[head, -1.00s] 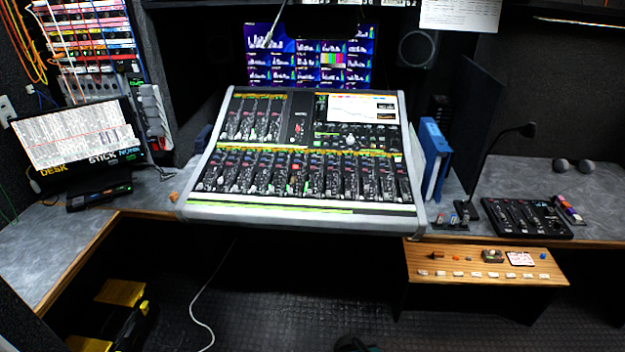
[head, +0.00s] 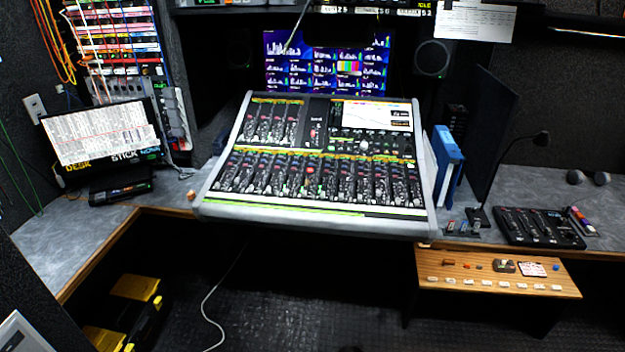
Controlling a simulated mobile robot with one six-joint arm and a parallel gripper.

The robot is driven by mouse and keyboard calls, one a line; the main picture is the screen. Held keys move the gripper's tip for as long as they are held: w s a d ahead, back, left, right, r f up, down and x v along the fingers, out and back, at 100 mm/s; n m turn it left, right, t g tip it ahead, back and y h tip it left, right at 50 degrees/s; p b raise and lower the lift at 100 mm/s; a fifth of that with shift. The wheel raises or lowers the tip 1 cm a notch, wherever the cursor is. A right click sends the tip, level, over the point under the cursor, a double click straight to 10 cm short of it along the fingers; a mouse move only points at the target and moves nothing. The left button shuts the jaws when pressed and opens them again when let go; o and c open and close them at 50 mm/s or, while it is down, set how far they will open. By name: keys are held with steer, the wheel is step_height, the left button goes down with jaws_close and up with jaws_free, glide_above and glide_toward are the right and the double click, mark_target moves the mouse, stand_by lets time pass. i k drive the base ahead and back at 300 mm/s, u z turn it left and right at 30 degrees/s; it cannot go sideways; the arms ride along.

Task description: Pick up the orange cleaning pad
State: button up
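A small orange object (head: 192,195) lies on the grey desk, just left of the mixing console's front corner. It may be the orange cleaning pad, but it is too small to tell for sure. A tiny orange-red item (head: 479,267) also lies on the wooden shelf at right, too small to identify. My gripper is not in view.
The large mixing console (head: 320,215) fills the desk centre. A labelled screen (head: 100,135) stands on the left desk (head: 60,235). The low wooden shelf (head: 500,297) holds several small items. A yellow-and-black case (head: 137,287) and a white cable (head: 207,310) are on the dark floor.

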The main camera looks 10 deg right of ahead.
mark_target(191, 195)
steer(key=u, duration=0.05)
steer(key=i, duration=0.95)
steer(key=z, duration=0.05)
